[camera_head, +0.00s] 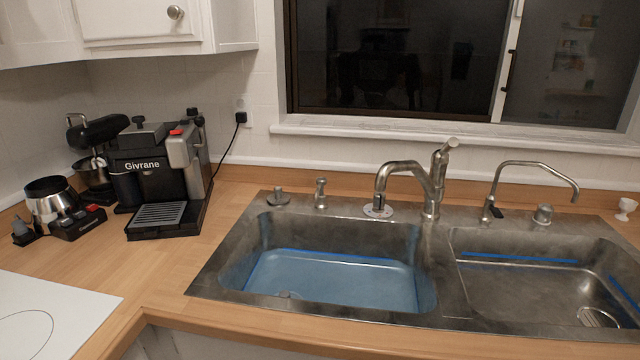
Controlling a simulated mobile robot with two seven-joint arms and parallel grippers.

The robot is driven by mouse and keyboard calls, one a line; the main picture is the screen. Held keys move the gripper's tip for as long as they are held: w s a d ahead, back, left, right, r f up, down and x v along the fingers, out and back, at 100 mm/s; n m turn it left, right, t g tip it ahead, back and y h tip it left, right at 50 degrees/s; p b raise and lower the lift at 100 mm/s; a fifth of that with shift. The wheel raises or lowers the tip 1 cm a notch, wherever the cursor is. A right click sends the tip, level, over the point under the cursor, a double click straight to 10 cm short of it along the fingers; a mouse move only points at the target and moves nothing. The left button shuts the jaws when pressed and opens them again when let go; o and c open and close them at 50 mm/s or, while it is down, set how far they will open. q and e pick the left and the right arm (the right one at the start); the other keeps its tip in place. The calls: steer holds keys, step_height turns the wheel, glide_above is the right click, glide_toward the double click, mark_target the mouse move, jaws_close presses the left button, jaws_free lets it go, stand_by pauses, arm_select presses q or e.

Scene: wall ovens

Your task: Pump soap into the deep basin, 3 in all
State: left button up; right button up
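The sink has two basins side by side. The left basin (330,280) looks the deeper; its lower part is blue, and I cannot tell if that is water. The right basin (520,265) looks shallower, with a drain and blue lines on its walls. A small metal pump-like dispenser (320,194) stands upright on the rim behind the left basin, left of the main faucet (415,185). A low round metal fitting (278,197) is left of it. No soap is visible. Neither of my grippers is in view.
A thin curved faucet (530,180) and a metal knob (543,214) stand behind the right basin. A white egg cup (625,208) is at far right. A coffee machine (160,170) and other appliances fill the left corner. The wooden counter (190,262) between is clear.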

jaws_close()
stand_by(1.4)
